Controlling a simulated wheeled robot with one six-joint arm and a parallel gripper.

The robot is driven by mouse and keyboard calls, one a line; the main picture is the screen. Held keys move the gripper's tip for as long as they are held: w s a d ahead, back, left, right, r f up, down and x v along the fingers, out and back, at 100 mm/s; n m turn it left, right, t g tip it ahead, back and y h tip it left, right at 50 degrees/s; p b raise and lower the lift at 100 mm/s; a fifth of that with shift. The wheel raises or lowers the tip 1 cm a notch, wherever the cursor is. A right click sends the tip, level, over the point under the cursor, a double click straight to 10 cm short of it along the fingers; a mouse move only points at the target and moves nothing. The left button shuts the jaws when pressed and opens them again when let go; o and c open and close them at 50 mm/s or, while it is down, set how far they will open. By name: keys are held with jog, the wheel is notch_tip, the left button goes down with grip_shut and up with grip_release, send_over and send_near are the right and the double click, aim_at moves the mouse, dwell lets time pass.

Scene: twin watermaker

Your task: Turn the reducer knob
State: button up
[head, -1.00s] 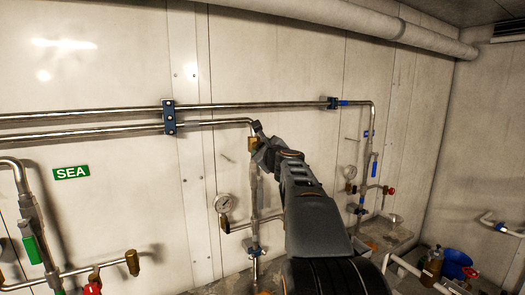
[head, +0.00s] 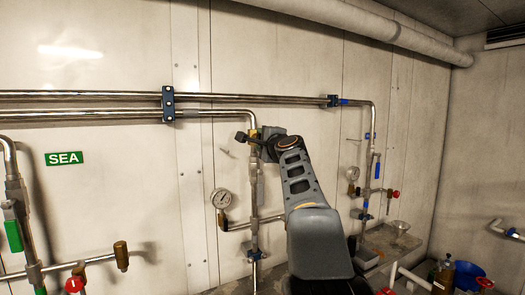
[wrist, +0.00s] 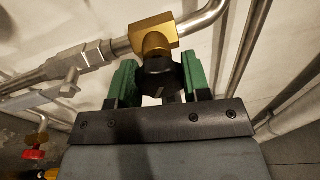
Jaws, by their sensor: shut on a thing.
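The reducer knob (wrist: 162,74) is a round black knob under a brass fitting (wrist: 157,38) on a steel pipe, in the wrist view. My gripper (wrist: 160,84) has its green fingers on either side of the knob and is shut on it. In the head view my gripper (head: 254,139) is at the brass fitting (head: 253,132), at the upper end of a vertical pipe. The knob itself is hard to make out there, as my gripper and wrist cover that spot.
A pressure gauge (head: 221,198) sits left of the vertical pipe, below my gripper. Horizontal pipes (head: 90,114) run along the wall to the left. A second gauge (head: 352,173) and a red-handled valve (head: 395,194) are at the right. A blue bucket (head: 468,274) stands at the lower right.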

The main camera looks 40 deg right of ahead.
jog(key=shift+f+n+b, duration=0.1)
jog(key=shift+n+b, duration=0.8)
jog(key=shift+n, duration=0.5)
jog(key=shift+y, duration=0.3)
jog(key=o, duration=0.9)
jog(key=b+v, duration=0.5)
jog(key=v, duration=0.8)
jog(key=shift+s+a, duration=0.1)
jog(key=shift+s, duration=0.3)
